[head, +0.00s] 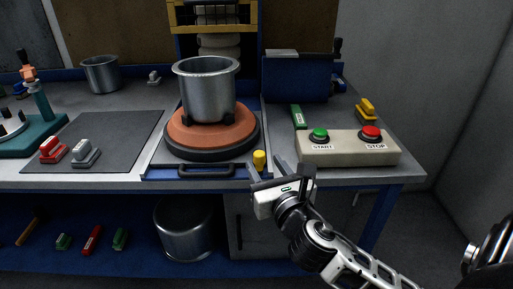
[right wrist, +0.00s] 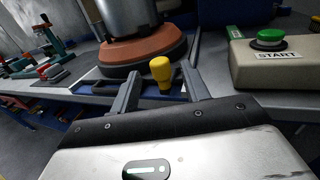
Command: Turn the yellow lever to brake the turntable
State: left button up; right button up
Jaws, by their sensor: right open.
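The yellow lever (head: 259,160) is a short rounded knob at the front right of the blue turntable frame. It also shows in the right wrist view (right wrist: 161,72), upright between my two fingers. The turntable (head: 212,133) has a reddish-brown disc on a dark base, and a metal pot (head: 207,88) stands on it. My right gripper (head: 267,168) is open at the bench's front edge, its fingers pointing at the lever, one on each side of it in the picture. I cannot tell whether they touch it. My left gripper is not in view.
A beige box with a green START button (head: 320,134) and a red STOP button (head: 370,133) stands right of the lever. A black handle (head: 206,171) is on the frame's front. Red and grey clamps (head: 54,150) lie on a dark mat (head: 120,130) at left.

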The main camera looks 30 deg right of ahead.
aim_at(257, 152)
jog(key=x, duration=0.6)
jog(key=shift+w, duration=0.2)
jog(key=shift+c, duration=0.4)
grip_shut()
